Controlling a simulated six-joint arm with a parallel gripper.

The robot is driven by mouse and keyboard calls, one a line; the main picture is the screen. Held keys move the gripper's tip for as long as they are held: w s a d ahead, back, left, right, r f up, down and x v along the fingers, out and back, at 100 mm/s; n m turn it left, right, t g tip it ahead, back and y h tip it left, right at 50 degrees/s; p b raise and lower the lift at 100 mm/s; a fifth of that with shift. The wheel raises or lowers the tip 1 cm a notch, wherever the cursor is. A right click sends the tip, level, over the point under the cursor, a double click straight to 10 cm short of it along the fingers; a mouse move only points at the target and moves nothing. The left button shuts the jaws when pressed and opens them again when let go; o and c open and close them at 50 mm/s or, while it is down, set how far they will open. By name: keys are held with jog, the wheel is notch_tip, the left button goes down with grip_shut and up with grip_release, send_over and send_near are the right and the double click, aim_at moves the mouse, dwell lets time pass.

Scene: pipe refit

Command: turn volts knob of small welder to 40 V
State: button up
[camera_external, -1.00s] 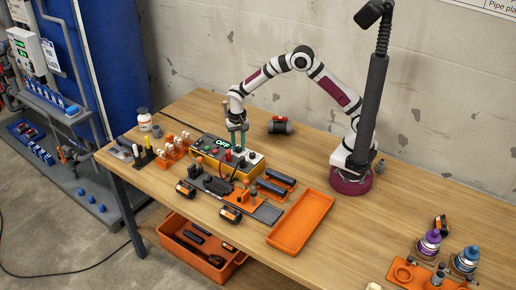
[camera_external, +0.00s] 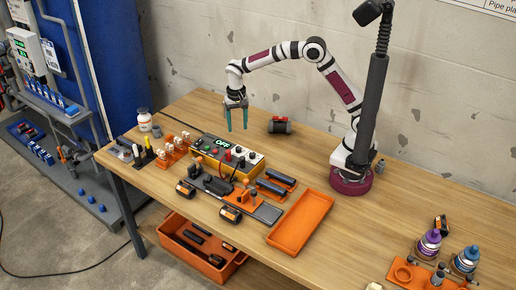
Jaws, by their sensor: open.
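The small welder (camera_external: 247,170) stands on the wooden bench, a box with an orange-yellow base and a light and dark top panel. Its display (camera_external: 222,142) reads OFF in green. Several knobs and buttons sit on the top, with dark knobs (camera_external: 250,155) toward the right end and red ones nearer the middle. I cannot tell which is the volts knob, and the markings are too small to read. My gripper (camera_external: 237,126) points down with teal fingers spread apart and empty. It hangs above the back of the welder, clear of the knobs.
An empty orange tray (camera_external: 298,222) lies right of the welder. Orange holders with dark cylinders (camera_external: 276,182) stand close by its right front. White-topped pieces (camera_external: 180,145) stand left.

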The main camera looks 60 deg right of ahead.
notch_tip(320, 180, up, 6)
send_over(238, 147)
jog(key=shift+s, duration=0.15)
notch_tip(238, 147, down, 16)
jog(key=n, duration=0.4)
grip_shut()
dwell(0.4)
